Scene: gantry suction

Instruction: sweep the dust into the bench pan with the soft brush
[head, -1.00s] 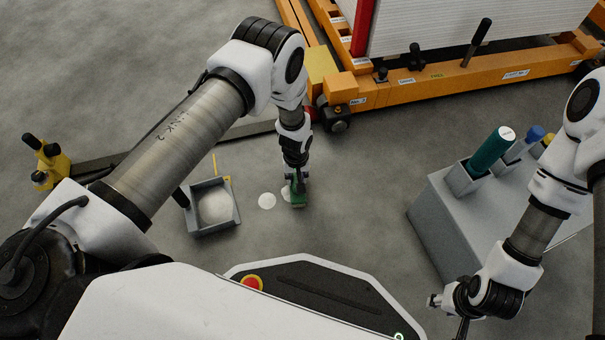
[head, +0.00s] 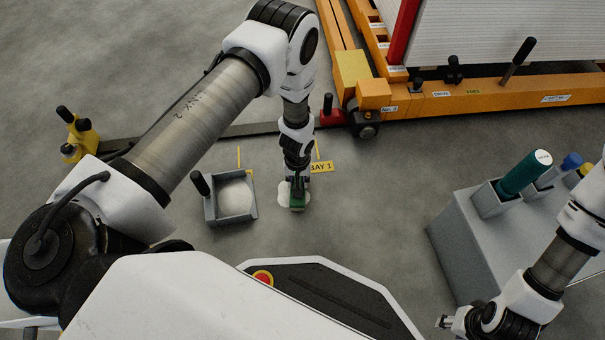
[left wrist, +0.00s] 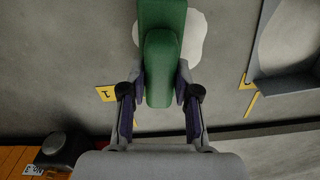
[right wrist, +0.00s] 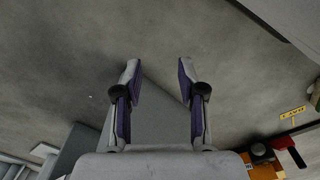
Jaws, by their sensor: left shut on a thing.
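My left gripper (head: 297,181) is shut on the green soft brush (head: 298,201), which points down at the floor. The brush also fills the middle of the left wrist view (left wrist: 163,55). A pale dust patch (head: 284,193) lies on the floor at the brush, partly hidden by it. The grey bench pan (head: 231,220) with a black upright handle sits on the floor left of the brush, a short gap from the dust. A pale round heap (head: 236,198) lies in the pan. My right gripper (head: 442,321) is open and empty, as the right wrist view (right wrist: 158,80) shows.
A grey stand (head: 465,235) holding a teal cylinder (head: 524,174) and other tools is at the right. An orange wheeled frame (head: 470,101) stands at the back. A yellow bay label (head: 321,167) lies behind the brush. Floor between brush and stand is clear.

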